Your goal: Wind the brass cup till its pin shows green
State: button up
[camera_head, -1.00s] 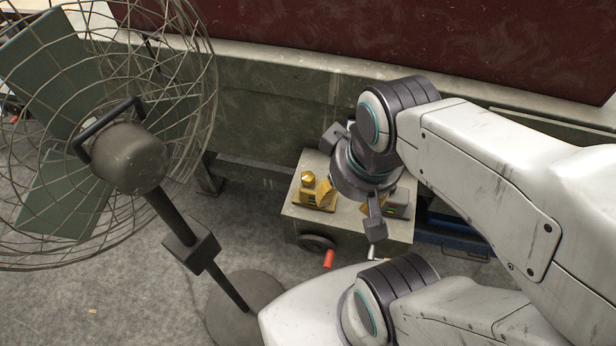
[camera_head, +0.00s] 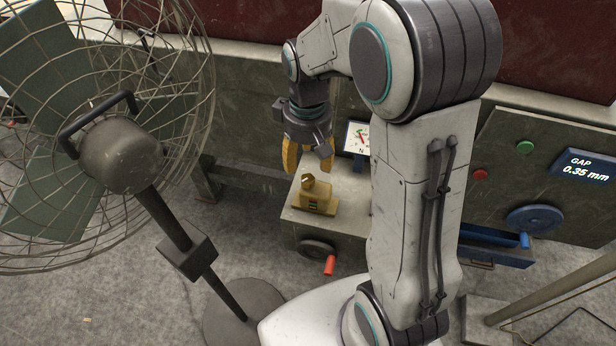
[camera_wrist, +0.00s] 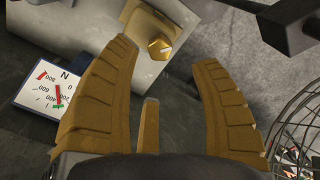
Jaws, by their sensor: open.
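The brass cup (camera_head: 309,183) stands on a yellow-brass block (camera_head: 321,207) on top of a grey cabinet. The block has a small dark window with a green mark on its front. In the wrist view the brass cup (camera_wrist: 160,48) has a faceted outline and a pale mark on top; I cannot make out its pin. My gripper (camera_head: 308,165) is open and empty, pointing down over the cup, apart from it in the head view. In the wrist view its ochre fingers (camera_wrist: 165,53) spread to either side of the cup.
A red-handled crank (camera_head: 329,265) sits on the cabinet's front. A caged fan (camera_head: 120,150) stands left. My arm hides the cabinet's right side.

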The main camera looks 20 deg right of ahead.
aim_at(308, 178)
jog(key=shift+f, duration=3.65)
jog(key=shift+c, duration=0.4)
grip_shut()
